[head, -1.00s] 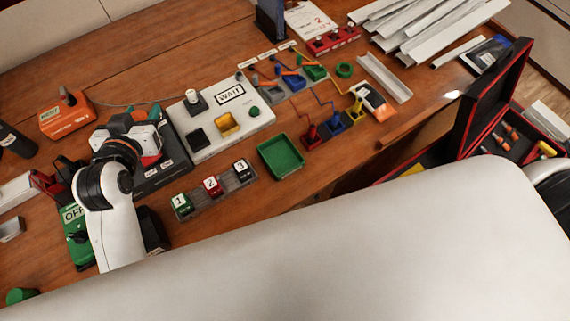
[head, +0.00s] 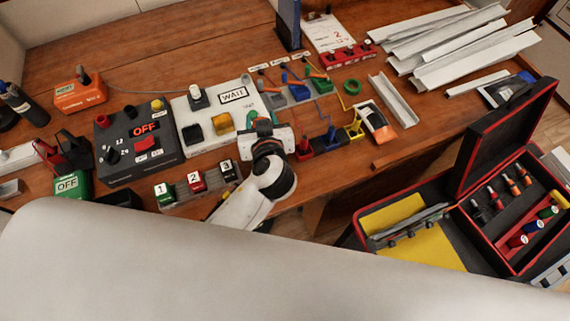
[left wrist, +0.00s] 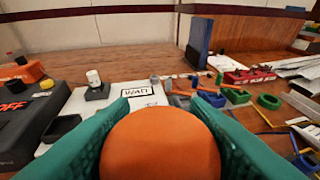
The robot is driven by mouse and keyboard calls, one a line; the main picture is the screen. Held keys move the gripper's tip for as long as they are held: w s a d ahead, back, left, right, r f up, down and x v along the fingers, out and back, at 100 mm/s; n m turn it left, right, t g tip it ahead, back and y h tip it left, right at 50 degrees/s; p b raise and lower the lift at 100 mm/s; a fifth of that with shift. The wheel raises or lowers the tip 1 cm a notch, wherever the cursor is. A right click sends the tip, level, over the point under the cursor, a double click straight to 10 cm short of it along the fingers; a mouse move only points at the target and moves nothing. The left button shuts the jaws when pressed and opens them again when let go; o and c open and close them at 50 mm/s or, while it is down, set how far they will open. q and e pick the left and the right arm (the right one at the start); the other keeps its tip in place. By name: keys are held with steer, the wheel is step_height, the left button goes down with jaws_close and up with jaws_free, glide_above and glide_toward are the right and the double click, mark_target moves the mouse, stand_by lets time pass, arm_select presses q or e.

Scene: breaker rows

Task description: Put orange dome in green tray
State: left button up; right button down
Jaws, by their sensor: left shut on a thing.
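The orange dome (left wrist: 160,145) is between the two green fingers of my left gripper in the left wrist view, large and close to the camera. My left gripper (head: 262,124) is shut on it and is over the right end of the white WAIT panel (head: 207,153) in the head view. The dome is not clearly visible in the head view. My right gripper is not in view.
Numbered blocks 1, 2 and 3 (head: 196,182) sit left of my forearm. A dark OFF box (head: 138,163) stands farther left. Coloured blocks with wires (head: 296,93) and an orange-white device (head: 375,122) are to the right. An open red-edged toolbox (head: 462,205) is at lower right.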

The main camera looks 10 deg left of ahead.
arm_select(q)
steer(key=f, duration=0.4)
steer(key=f+n+g+y, duration=0.1)
steer(key=f, duration=0.2)
steer(key=f+n+y, duration=0.1)
steer(key=f, duration=0.3)
steer(key=shift+s+d+f+p, duration=0.3)
steer(key=shift+s+d+f, duration=0.05)
steer(key=shift+s, duration=0.05)
steer(key=shift+f, duration=0.25)
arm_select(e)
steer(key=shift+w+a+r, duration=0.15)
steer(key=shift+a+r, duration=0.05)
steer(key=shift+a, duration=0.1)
arm_select(q)
steer(key=shift+f, duration=0.15)
steer(key=o, duration=0.7)
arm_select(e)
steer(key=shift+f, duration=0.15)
